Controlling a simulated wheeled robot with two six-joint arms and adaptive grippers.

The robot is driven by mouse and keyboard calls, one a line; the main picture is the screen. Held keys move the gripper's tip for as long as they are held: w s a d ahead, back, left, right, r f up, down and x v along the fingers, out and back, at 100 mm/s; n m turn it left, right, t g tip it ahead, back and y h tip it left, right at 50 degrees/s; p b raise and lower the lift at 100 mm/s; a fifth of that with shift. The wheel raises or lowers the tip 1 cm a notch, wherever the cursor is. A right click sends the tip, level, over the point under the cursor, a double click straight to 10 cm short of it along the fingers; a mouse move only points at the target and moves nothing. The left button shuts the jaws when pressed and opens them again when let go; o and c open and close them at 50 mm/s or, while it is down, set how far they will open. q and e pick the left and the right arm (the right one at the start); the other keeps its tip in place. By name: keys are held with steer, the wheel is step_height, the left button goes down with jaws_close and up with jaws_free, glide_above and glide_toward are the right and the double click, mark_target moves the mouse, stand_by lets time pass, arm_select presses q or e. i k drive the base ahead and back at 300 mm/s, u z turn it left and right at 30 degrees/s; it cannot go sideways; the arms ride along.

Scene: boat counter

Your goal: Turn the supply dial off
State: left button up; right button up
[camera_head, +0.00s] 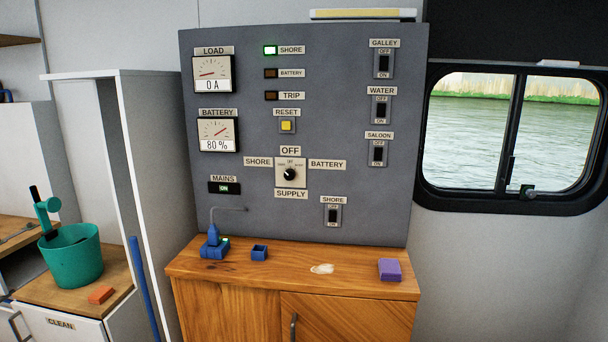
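The supply dial (290,174) is a small black knob on a pale square plate in the lower middle of the grey panel (330,110). An OFF label (290,150) is above it, SHORE (258,161) at left, BATTERY (326,164) at right and SUPPLY (290,194) below. The knob is too small to tell which label its pointer faces. The SHORE lamp (270,50) glows green; the BATTERY lamp (270,73) and TRIP lamp (270,96) are dark. The load meter (212,74) reads 0 A and the battery meter (218,134) reads 80 %. Neither gripper is in view.
The wooden counter (290,265) below holds a blue plug (213,245), a small blue box (260,252) and a purple block (390,269). The space before the dial is clear.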

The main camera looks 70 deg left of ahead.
mark_target(290, 174)
steer(key=u, duration=0.45)
steer(key=i, duration=0.95)
steer(key=u, duration=0.75)
